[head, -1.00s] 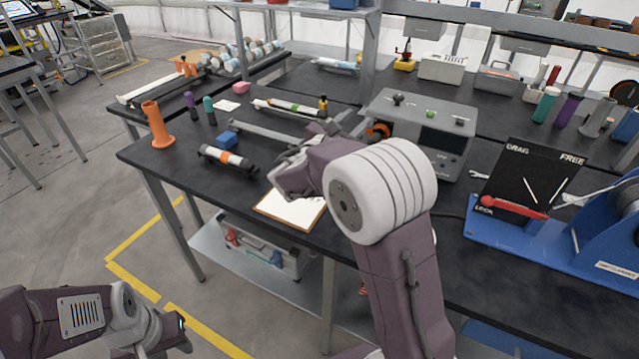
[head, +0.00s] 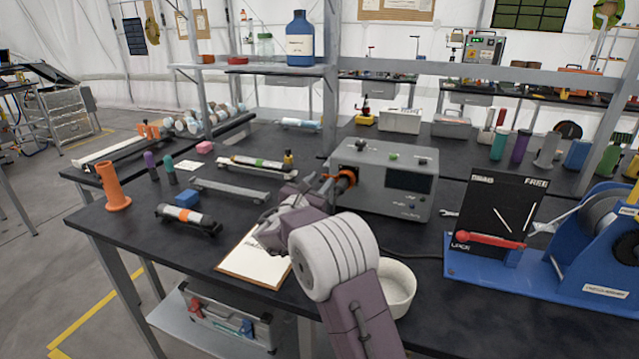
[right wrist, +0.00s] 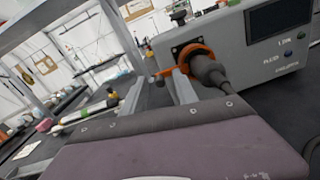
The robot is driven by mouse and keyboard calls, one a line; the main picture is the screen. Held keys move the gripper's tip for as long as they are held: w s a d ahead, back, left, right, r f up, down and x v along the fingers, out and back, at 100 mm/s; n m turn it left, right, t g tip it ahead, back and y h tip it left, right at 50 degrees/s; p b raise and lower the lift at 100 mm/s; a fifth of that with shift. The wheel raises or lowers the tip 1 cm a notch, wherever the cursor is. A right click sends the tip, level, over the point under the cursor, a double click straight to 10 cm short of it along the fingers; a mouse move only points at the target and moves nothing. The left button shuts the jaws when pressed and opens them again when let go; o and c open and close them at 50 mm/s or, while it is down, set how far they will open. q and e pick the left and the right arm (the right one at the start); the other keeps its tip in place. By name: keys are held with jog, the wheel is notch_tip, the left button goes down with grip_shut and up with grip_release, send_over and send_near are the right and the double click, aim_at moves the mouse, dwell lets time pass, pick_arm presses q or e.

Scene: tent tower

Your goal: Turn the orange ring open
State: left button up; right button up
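The orange ring (head: 347,180) sits on the left side of a grey instrument box (head: 400,178). In the right wrist view the ring (right wrist: 193,55) surrounds a socket, with an orange tab pointing left. A dark tapered plug (right wrist: 212,76) with a cable stands out from it. My left gripper is out of view.
A clipboard (head: 252,262) lies below my right gripper, and a white bowl (head: 398,290) stands right of my arm. A black panel with a red lever (head: 490,240) is at the right. An orange cylinder (head: 115,190) and a banded tube (head: 187,215) are at the left.

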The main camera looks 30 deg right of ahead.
jog(key=shift+w+d, duration=0.1)
jog(key=shift+c, duration=0.3)
grip_shut()
jog(key=shift+r+m+b, duration=0.2)
jog(key=shift+m+b, duration=0.5)
jog(key=shift+b, duration=0.25)
jog(key=shift+s+d+r+m+y+b, duration=0.15)
jog(key=shift+s+d+r+m+b, duration=0.65)
jog(key=shift+m+b, duration=1.85)
jog(key=shift+s+d+r+m+y+b, duration=0.1)
jog(key=shift+s+d+r+m+b, duration=0.65)
jog(key=shift+m+b, duration=1.9)
jog(key=shift+s+d+r+m+y+b, duration=0.15)
jog(key=shift+s+d+r+m+b, duration=0.3)
jog(key=shift+s+r+m+b, duration=1.45)
jog(key=shift+w+f+m+b, duration=0.3)
jog(key=shift+w+m+b, duration=0.15)
jog(key=shift+w, duration=0.1)
jog(key=shift+w+f+m+b, duration=0.3)
jog(key=shift+w+m, duration=0.15)
jog(key=shift+w, duration=0.05)
